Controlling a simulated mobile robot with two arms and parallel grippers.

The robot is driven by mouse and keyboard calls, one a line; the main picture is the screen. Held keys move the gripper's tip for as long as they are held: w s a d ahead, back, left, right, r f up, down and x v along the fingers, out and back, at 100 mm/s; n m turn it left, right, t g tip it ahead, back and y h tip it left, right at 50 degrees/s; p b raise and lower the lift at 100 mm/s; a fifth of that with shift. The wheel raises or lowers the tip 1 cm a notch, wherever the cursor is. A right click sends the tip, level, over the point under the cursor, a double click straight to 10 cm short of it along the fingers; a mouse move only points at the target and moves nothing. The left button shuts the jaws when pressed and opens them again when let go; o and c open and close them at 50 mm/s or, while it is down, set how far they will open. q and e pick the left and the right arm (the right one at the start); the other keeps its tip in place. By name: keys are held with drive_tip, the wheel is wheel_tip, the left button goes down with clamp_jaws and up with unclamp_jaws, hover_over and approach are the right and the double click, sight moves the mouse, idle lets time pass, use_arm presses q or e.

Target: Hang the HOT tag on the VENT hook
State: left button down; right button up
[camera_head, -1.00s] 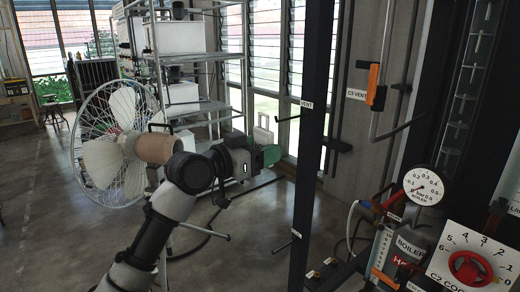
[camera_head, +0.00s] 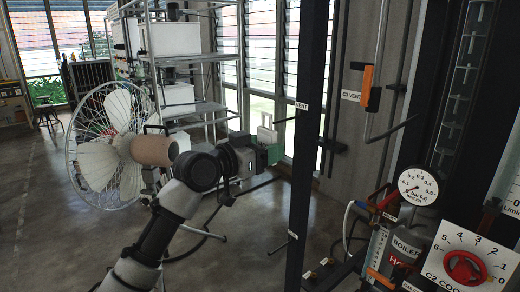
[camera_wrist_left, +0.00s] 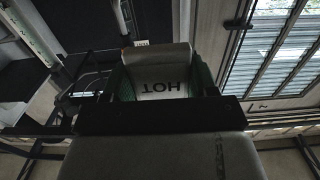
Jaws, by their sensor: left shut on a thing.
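The HOT tag (camera_head: 267,134) is a pale plate with a narrower top, held upright in my left gripper (camera_head: 271,152), whose fingers are green. In the left wrist view the tag (camera_wrist_left: 160,86) shows its dark HOT letters upside down, between the green fingers (camera_wrist_left: 160,80). The VENT hook (camera_head: 284,120) is a thin dark peg that sticks out to the left from the dark post, beside a white VENT label (camera_head: 301,106). The tag's top is just left of the hook's tip in the picture. I cannot tell the gap in depth. My right gripper is out of view.
The dark post (camera_head: 308,150) carries another peg (camera_head: 283,243) lower down. A caged fan (camera_head: 105,145) and shelving (camera_head: 185,110) stand left.

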use_arm(q)
drive_tip(key=shift+x, duration=2.75)
drive_tip(key=shift+f+b, duration=0.15)
drive_tip(key=shift+b, duration=0.2)
drive_tip(key=shift+f+b, duration=0.4)
drive_tip(key=shift+f, duration=0.15)
drive_tip(key=shift+c, duration=1.1)
unclamp_jaws()
drive_tip(key=shift+a, duration=0.15)
drive_tip(key=v, duration=0.7)
